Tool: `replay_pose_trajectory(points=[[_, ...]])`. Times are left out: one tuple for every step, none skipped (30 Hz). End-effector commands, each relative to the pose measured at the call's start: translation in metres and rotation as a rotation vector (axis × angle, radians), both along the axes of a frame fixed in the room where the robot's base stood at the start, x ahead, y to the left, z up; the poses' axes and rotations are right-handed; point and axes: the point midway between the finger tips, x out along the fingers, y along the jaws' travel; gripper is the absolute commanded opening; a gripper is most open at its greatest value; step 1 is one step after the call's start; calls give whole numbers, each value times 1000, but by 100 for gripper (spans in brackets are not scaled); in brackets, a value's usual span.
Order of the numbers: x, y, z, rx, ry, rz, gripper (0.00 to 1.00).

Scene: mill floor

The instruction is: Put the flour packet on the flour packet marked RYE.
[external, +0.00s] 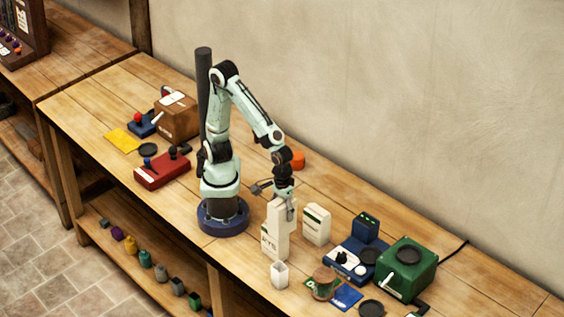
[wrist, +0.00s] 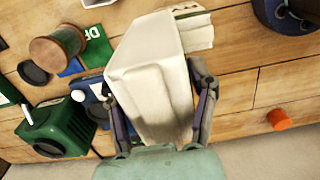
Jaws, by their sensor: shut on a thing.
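My gripper (external: 286,207) is shut on a cream flour packet (external: 276,216), which stands upright above the flour packet marked RYE (external: 269,246). The two line up as one tall column in the external view; I cannot tell whether they touch. In the wrist view my gripper (wrist: 155,92) has a finger on each side of the held packet (wrist: 150,70), which fills the middle. Part of a pale packet (wrist: 196,28) shows behind it, mostly hidden.
Another white packet with a green band (external: 316,225) stands close on the right. A blue device (external: 345,262) and a green box with a crank (external: 408,264) are further right. An orange knob (external: 297,160) lies behind.

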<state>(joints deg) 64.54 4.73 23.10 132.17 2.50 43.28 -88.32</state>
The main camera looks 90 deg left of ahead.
Motion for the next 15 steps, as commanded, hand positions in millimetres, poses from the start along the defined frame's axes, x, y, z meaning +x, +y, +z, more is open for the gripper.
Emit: replay_pose_trajectory(points=[[0, 0, 0, -1, -1, 0, 16], [0, 0, 0, -1, -1, 0, 16], [0, 0, 0, -1, -1, -1, 16], [0, 0, 0, -1, -1, -1, 16], [0, 0, 0, -1, -1, -1, 16], [0, 0, 0, -1, -1, -1, 16], [0, 0, 0, -1, -1, -1, 16], [0, 0, -1, -1, -1, 0, 16], [0, 0, -2, 0, 0, -1, 60], [0, 0, -2, 0, 0, -1, 70], [0, 0, -2, 0, 0, -1, 79], [0, 0, -2, 0, 0, -1, 84], [0, 0, -2, 0, 0, -1, 84], [0, 0, -2, 0, 0, -1, 84], [0, 0, -2, 0, 0, -1, 84]])
